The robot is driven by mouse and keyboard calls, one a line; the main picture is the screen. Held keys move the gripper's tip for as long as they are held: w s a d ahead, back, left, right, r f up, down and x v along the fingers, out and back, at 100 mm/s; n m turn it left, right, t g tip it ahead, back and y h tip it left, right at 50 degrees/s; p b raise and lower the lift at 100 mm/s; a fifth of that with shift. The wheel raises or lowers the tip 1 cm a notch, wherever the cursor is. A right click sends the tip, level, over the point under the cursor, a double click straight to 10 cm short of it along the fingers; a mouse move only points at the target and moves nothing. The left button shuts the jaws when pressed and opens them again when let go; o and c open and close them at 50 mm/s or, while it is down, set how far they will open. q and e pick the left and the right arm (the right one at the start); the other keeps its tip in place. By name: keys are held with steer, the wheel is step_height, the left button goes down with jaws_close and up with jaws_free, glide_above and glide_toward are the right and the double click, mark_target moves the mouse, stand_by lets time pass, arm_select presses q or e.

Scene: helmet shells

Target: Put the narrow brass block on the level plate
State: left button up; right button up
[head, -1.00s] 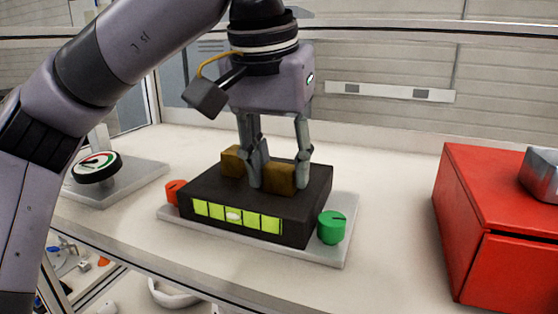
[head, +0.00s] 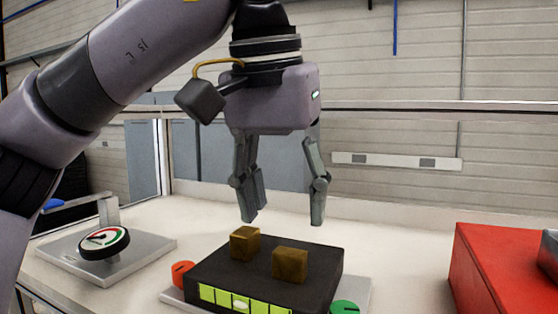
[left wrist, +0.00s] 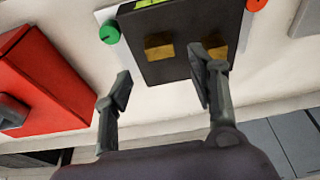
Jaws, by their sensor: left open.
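Two brass blocks rest apart on the black top of the level plate (head: 325,262): the left block (head: 245,243) and the right block (head: 290,264). The left one looks slightly slimmer, but I cannot tell for sure which is the narrow one. My left gripper (head: 283,220) is open and empty above the plate, clear of both blocks. In the left wrist view, the right block (left wrist: 158,46) shows beyond the open fingers (left wrist: 162,85). The other block (left wrist: 217,51) is partly hidden by a finger. My right gripper is not in view.
The plate has a yellow-green level strip (head: 225,299) in front, an orange knob (head: 182,274) and a green knob (head: 345,307). A round dial (head: 104,243) stands on a grey base at left. A red box (head: 490,270) stands at right. The white bench between is clear.

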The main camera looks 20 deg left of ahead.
arm_select(q)
steer(key=v, duration=0.5)
stand_by(0.5)
